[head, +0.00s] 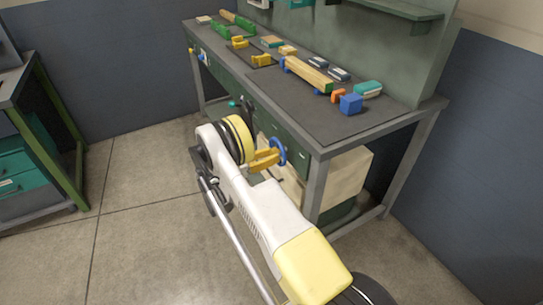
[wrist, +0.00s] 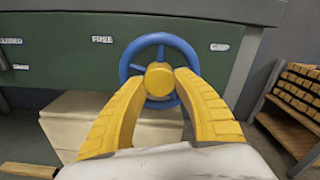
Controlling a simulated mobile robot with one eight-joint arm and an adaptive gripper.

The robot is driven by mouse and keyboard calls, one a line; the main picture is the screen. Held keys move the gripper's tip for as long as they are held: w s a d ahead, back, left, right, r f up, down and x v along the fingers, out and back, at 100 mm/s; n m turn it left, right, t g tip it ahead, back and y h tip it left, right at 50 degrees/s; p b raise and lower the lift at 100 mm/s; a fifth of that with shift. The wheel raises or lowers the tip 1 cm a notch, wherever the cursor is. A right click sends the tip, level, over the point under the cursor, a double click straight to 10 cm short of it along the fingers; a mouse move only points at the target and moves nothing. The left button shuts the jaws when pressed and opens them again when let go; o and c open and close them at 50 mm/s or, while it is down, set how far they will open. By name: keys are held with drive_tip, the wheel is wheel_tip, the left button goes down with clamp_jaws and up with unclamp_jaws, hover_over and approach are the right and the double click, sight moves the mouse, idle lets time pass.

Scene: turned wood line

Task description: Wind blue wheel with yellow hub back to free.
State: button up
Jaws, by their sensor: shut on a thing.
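The blue wheel (wrist: 133,55) with its yellow hub (wrist: 159,79) is on the green front panel of the workbench, below the top. In the wrist view my gripper (wrist: 160,72) has its two yellow fingers closed around the hub from below, one on each side. The fingers hide the lower sides of the wheel. In the head view the wheel (head: 279,151) shows edge-on at the bench front, with my gripper (head: 274,156) reaching it from the left. The wheel's turn position cannot be told.
The panel (wrist: 70,62) carries white labels, among them FUSE (wrist: 102,39). A pale box (wrist: 75,122) stands under the panel. A blue block (head: 351,104) and other pieces lie on the bench top (head: 300,112). A shelf (wrist: 291,128) of wooden blocks stands at the right.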

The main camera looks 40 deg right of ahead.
drive_tip(key=o, duration=1.2)
drive_tip(key=v, duration=1.2)
